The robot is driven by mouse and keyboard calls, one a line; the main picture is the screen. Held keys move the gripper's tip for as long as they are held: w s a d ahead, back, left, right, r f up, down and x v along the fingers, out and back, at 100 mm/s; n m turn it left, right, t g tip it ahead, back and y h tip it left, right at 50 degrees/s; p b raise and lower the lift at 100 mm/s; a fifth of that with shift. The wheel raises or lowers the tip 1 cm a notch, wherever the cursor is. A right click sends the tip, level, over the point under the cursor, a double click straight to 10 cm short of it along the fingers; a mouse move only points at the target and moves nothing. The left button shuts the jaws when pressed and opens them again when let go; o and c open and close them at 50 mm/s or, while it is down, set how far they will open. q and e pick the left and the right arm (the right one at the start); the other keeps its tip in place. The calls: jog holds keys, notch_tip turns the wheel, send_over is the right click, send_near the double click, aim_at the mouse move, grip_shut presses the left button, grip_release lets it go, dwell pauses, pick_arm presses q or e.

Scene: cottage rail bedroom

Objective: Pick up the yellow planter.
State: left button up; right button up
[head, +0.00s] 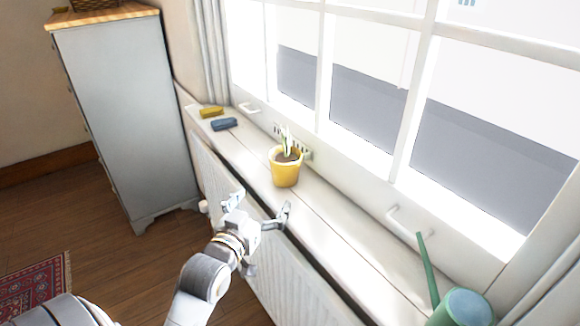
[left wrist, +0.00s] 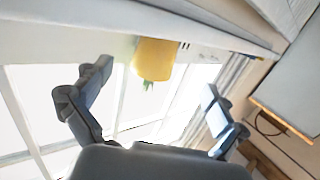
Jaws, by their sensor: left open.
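The yellow planter (head: 286,173) stands upright on the white windowsill (head: 330,222), with dark soil and a small green and white plant in it. My left gripper (head: 261,202) is open and empty, at the sill's front edge, in front of the planter and apart from it. In the left wrist view the planter (left wrist: 154,60) appears upside down, beyond and between the open fingers of my left gripper (left wrist: 155,95). My right gripper is in neither view.
A yellow item (head: 211,112) and a blue item (head: 224,124) lie on the sill to the left. A green watering can (head: 462,308) stands at the right. A grey dresser (head: 125,110) is at the left. The window is behind the planter, and a radiator (head: 290,285) is below the sill.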

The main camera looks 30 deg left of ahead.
aim_at(279, 178)
pick_arm(q)
jog(key=x, duration=0.6)
jog(key=shift+w+r, duration=0.1)
jog(key=shift+w, duration=0.3)
jog(key=shift+w+a, duration=0.15)
jog(key=shift+w, duration=0.3)
jog(key=x, duration=0.4)
jog(key=shift+w+p, duration=0.3)
jog(key=shift+w, duration=0.15)
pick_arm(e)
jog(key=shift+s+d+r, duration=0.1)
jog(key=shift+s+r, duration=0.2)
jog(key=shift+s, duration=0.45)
pick_arm(q)
jog(key=c, duration=1.4)
jog(key=shift+o, duration=0.2)
jog(key=shift+r, duration=0.1)
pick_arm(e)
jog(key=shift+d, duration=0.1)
